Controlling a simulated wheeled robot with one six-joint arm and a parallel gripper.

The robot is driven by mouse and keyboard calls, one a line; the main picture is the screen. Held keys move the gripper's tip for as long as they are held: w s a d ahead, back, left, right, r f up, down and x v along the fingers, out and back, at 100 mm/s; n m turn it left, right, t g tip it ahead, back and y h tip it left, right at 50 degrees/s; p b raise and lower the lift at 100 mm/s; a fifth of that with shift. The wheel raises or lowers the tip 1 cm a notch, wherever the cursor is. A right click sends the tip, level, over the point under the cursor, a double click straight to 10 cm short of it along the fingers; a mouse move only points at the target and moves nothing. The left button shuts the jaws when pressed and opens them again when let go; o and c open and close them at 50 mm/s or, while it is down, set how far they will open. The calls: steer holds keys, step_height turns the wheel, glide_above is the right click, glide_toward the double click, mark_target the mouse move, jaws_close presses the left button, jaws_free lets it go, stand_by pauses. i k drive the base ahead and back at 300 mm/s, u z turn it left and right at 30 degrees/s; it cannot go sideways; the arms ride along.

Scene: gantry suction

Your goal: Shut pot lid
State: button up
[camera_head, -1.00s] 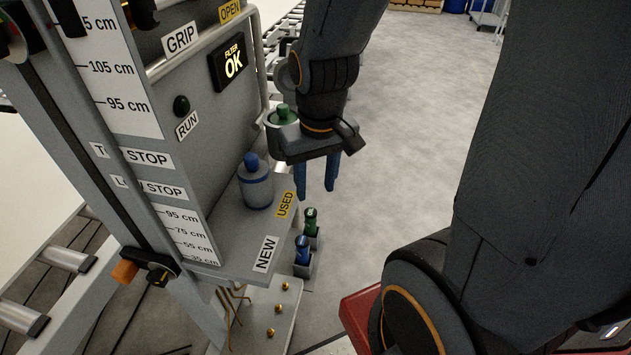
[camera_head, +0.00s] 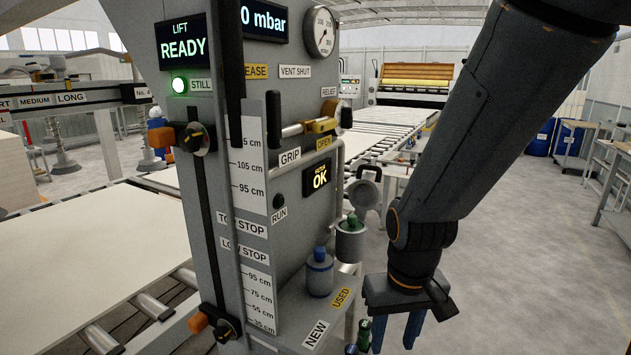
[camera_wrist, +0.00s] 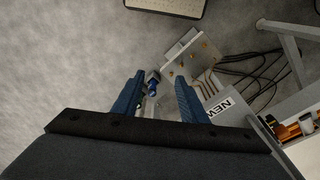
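The grey pot (camera_head: 351,247) is fixed on the right side of the grey machine column, with a green-topped cartridge (camera_head: 352,220) standing in it. Its round grey lid (camera_head: 363,199) stands tilted up behind it, open, with a dark handle (camera_head: 370,172) at its top. My gripper (camera_head: 396,335) hangs in front and to the right of the pot, lower in the picture, fingers down and apart from it. In the wrist view my gripper (camera_wrist: 160,82) has its two blue fingers spread, with nothing held. The pot and lid are not seen in the wrist view.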

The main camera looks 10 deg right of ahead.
mark_target(364, 196)
steer(key=k, duration=0.6)
steer(key=z, duration=0.75)
steer(key=i, duration=0.6)
steer(key=z, duration=0.65)
steer(key=i, duration=0.6)
steer(key=u, duration=0.7)
steer(key=i, duration=0.7)
steer(key=u, duration=0.75)
